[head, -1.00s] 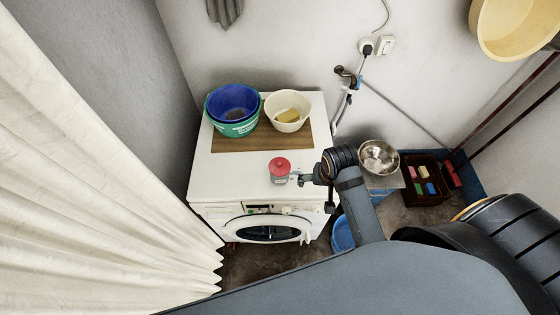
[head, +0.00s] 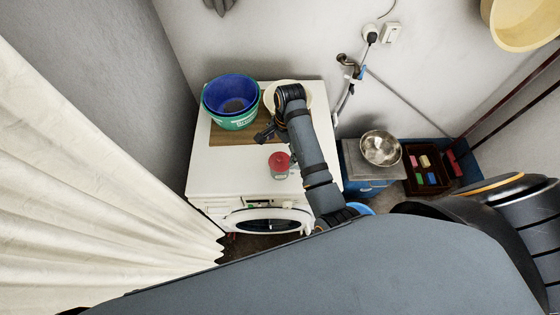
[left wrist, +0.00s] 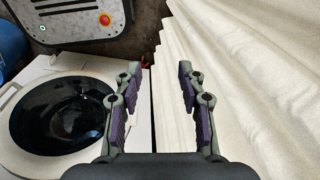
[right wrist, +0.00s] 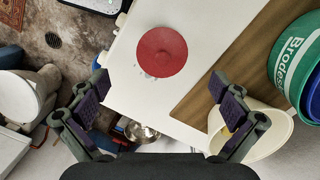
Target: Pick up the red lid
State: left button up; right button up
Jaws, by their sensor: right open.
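The red lid (head: 279,159) sits on a small clear jar (head: 280,174) on the white washing machine's top, near the front edge. In the right wrist view the lid (right wrist: 162,52) is a round red disc seen from above, hiding most of the jar. My right gripper (head: 264,134) is above the machine top, up and left of the lid in the head view. In the right wrist view its fingers (right wrist: 158,84) are wide apart and empty, with the lid beyond the tips. My left gripper (left wrist: 161,75) is open and empty, near the machine's front and the curtain.
The washing machine (head: 215,175) bears a wooden board (head: 222,138), blue and green tubs (head: 232,122) and a cream bowl (right wrist: 272,140). The cream curtain (head: 80,200) hangs at left. A steel bowl (head: 381,148) and a dark crate (head: 412,188) are at right. The machine's front left top is clear.

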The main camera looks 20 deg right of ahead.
aim_at(280, 158)
jog(key=shift+f, duration=0.35)
jog(key=shift+w+f, duration=0.15)
jog(key=shift+w, duration=0.05)
notch_tip(280, 158, down, 5)
jog(key=shift+r, duration=0.1)
jog(key=shift+s+a+f, duration=0.1)
jog(key=shift+f, duration=0.1)
jog(key=shift+c, duration=0.8)
jog(key=c, duration=0.9)
jog(key=shift+c, duration=0.3)
pick_arm(q)
jog(key=shift+w, duration=0.1)
pick_arm(e)
jog(key=shift+c, duration=0.4)
